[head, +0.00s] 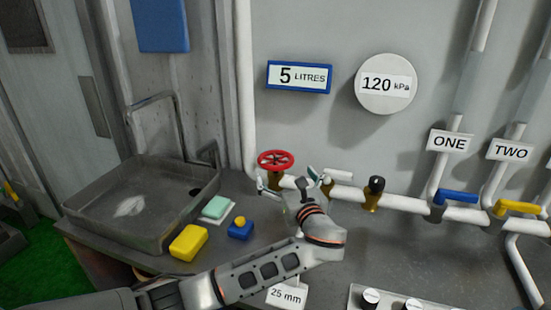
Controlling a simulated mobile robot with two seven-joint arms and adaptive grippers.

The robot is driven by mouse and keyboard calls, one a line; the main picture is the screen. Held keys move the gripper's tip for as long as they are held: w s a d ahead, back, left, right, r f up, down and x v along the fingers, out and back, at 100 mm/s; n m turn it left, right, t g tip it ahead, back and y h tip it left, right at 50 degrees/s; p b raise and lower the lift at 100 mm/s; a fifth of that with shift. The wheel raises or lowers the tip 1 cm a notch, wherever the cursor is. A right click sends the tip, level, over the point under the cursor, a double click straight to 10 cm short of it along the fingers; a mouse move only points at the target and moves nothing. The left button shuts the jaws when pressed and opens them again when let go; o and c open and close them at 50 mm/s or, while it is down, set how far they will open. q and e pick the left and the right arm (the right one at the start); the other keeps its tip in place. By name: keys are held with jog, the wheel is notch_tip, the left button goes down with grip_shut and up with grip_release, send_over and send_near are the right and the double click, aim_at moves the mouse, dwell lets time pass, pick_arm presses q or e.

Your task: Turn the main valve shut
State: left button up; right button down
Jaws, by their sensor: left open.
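The likely main valve is a red round handwheel (276,160) on a brass body at the left end of the white pipe; no label naming it can be read. My left gripper (288,181) reaches in from below, its fingers spread apart, just below and slightly right of the red wheel. One finger is beside the valve's body and the other is to the right, in front of the pipe. Nothing shows between the fingers. Whether a finger touches the valve is unclear. The gripper hides part of the pipe. My right gripper is not in view.
Along the pipe are a dark-topped brass fitting (374,194), a blue lever (457,197) and a yellow lever (516,207). A grey sink (140,238) is at left. A yellow sponge (188,243), green soap (216,207) and a blue item (240,231) lie beside my left arm.

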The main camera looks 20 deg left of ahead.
aim_at(277, 160)
pick_arm(q)
jog(key=shift+x, duration=0.75)
jog(key=shift+p+x, duration=0.4)
jog(key=shift+x, duration=2.6)
jog(key=shift+r, duration=0.1)
jog(key=c, duration=1.1)
